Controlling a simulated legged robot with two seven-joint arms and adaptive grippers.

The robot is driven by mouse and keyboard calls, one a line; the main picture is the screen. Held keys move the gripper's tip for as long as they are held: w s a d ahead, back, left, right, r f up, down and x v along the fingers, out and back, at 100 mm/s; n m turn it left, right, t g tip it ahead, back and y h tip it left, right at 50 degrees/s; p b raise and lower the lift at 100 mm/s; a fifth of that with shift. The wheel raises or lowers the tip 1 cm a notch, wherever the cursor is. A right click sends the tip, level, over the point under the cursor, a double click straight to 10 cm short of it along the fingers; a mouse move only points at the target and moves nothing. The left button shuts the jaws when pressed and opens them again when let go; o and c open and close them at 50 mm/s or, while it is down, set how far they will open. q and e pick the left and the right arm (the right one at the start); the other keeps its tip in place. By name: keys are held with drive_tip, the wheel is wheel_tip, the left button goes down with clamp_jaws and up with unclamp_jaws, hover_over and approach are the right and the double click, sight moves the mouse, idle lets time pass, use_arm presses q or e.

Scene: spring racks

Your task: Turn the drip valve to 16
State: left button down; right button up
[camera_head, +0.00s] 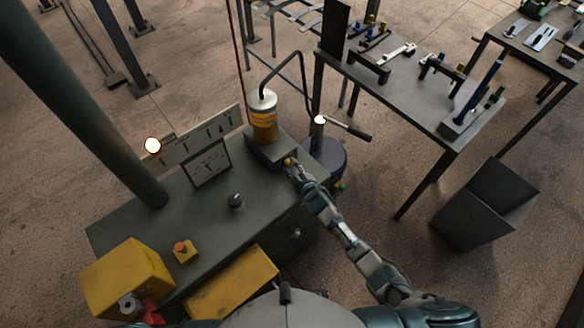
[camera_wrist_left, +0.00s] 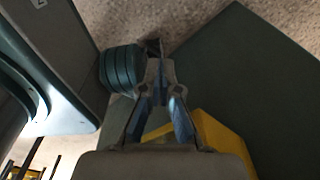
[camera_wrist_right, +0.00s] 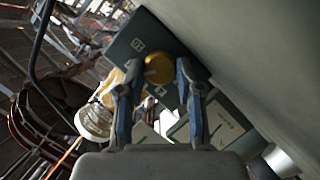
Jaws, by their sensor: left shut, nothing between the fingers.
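The drip valve is a round brass knob (camera_wrist_right: 158,69) on a dark block; in the head view the knob (camera_head: 288,162) sits at the block's front end, below a reservoir of amber liquid (camera_head: 264,118). My right gripper (camera_wrist_right: 158,74) is at the knob, its fingers on either side with the knob between the tips. The fingers look open; contact is unclear.
The reservoir stands on a grey-green bench (camera_head: 225,228) with a dial gauge (camera_head: 208,165), a black knob (camera_head: 235,201) and a yellow box (camera_head: 127,280). A lever handle (camera_head: 345,128) sticks out beside the reservoir. A tool table (camera_head: 440,120) and grey bin (camera_head: 487,203) stand right.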

drive_tip(key=shift+c, duration=0.8)
drive_tip(key=shift+d+r+m+g+p, duration=0.15)
drive_tip(key=shift+m+g+p, duration=0.25)
drive_tip(key=shift+m+p, duration=0.55)
drive_tip(key=shift+w+m+g+y+p, duration=0.1)
drive_tip(key=shift+m+g+y+p, duration=0.3)
drive_tip(key=shift+m+y+p, duration=0.35)
drive_tip(key=shift+d, duration=0.1)
drive_tip(key=shift+f+m+g+y, duration=0.2)
drive_tip(key=shift+m+g+y, duration=0.2)
drive_tip(key=shift+m, duration=0.4)
drive_tip(key=o, duration=0.9)
drive_tip(key=shift+c, duration=0.2)
drive_tip(key=shift+r, duration=0.1)
